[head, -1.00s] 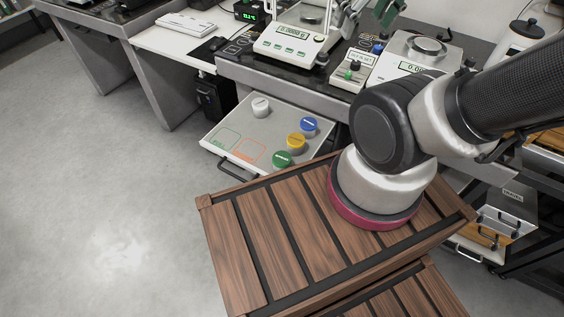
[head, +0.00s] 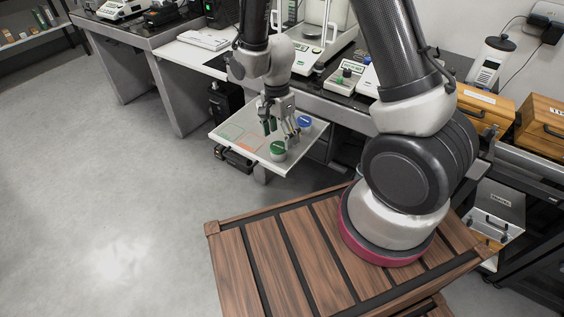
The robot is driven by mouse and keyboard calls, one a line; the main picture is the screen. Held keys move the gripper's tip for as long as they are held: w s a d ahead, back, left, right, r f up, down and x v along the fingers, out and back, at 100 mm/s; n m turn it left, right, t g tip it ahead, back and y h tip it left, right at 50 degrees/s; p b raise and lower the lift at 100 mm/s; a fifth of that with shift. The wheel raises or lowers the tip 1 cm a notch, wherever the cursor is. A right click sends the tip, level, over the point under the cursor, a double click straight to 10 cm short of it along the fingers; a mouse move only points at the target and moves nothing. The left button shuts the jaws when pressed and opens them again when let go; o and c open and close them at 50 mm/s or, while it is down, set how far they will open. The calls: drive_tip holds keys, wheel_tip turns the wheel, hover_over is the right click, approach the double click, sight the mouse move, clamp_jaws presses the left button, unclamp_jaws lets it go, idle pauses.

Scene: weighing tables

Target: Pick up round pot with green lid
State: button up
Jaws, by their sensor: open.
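The round pot with the green lid (head: 278,150) stands near the front edge of the pull-out tray (head: 227,147), on its right side. My gripper (head: 279,128) points down over the tray, just behind the green-lidded pot in the picture. Its fingers are open and spread apart. The green lid shows clear of the fingers. I cannot tell whether the gripper touches any pot. A pot with a blue lid (head: 305,121) stands to the right of the gripper. The yellow-lidded and white-lidded pots are hidden behind the gripper.
The tray has a green outlined square (head: 231,131) and an orange one (head: 250,145), both bare. Balances and a small control box (head: 346,76) stand on the bench behind. Wooden cases (head: 545,125) stand at the right. The floor at left is clear.

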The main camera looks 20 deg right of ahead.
sight(278, 147)
drive_tip(key=shift+w+a+m+t, duration=0.3)
drive_tip(key=shift+w+m, duration=0.2)
drive_tip(key=shift+m, duration=0.5)
drive_tip(key=shift+w+a+m, duration=0.15)
drive_tip(key=shift+w+m, duration=0.3)
drive_tip(key=shift+m, duration=0.55)
drive_tip(key=f, duration=0.6)
drive_tip(key=shift+s+d+f, duration=0.15)
drive_tip(key=shift+d+f, duration=0.15)
drive_tip(key=shift+d, duration=0.05)
drive_tip(key=shift+f, duration=0.6)
drive_tip(key=c, duration=1.2)
